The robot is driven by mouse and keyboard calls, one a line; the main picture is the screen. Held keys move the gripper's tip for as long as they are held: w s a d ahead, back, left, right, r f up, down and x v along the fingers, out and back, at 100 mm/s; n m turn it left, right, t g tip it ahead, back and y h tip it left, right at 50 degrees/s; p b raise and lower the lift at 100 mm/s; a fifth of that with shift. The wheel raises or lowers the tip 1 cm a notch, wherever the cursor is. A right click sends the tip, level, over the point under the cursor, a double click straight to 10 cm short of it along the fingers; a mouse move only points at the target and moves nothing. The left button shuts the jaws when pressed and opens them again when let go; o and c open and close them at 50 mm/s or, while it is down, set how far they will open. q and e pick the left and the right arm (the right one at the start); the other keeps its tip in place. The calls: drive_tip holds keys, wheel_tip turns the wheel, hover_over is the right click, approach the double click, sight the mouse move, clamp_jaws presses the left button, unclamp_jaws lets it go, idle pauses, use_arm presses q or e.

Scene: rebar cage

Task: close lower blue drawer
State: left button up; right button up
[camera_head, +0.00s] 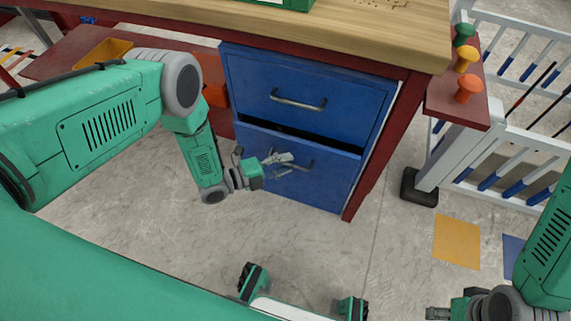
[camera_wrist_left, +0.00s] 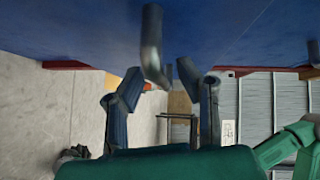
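The lower blue drawer (camera_head: 322,190) sits under the workbench and stands slightly open, with a dark gap along its top edge. Its grey handle (camera_head: 305,166) is on the front face; a handle (camera_wrist_left: 151,45) also shows in the left wrist view, against the blue front (camera_wrist_left: 80,30). My left gripper (camera_head: 284,163) is at the left part of the lower handle. Its fingers (camera_wrist_left: 160,92) are spread apart, with the handle between or just beyond the tips; contact cannot be told. My right gripper (camera_head: 440,312) is at the bottom right edge, partly cut off.
The upper blue drawer (camera_head: 350,97) looks shut. A red bench leg (camera_head: 376,150) stands right of the drawers. A side shelf (camera_head: 455,105) holds coloured knobs, and a white railing (camera_head: 500,150) is farther right.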

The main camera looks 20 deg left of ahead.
use_arm(q)
drive_tip(key=shift+w+d, duration=0.1)
drive_tip(key=shift+d, duration=0.15)
clamp_jaws()
drive_tip(key=shift+a, duration=0.1)
drive_tip(key=w+b, duration=0.2)
drive_tip(key=w, duration=0.2)
drive_tip(key=shift+f, duration=0.1)
unclamp_jaws()
drive_tip(key=shift+s, duration=0.1)
drive_tip(key=v, duration=1.2)
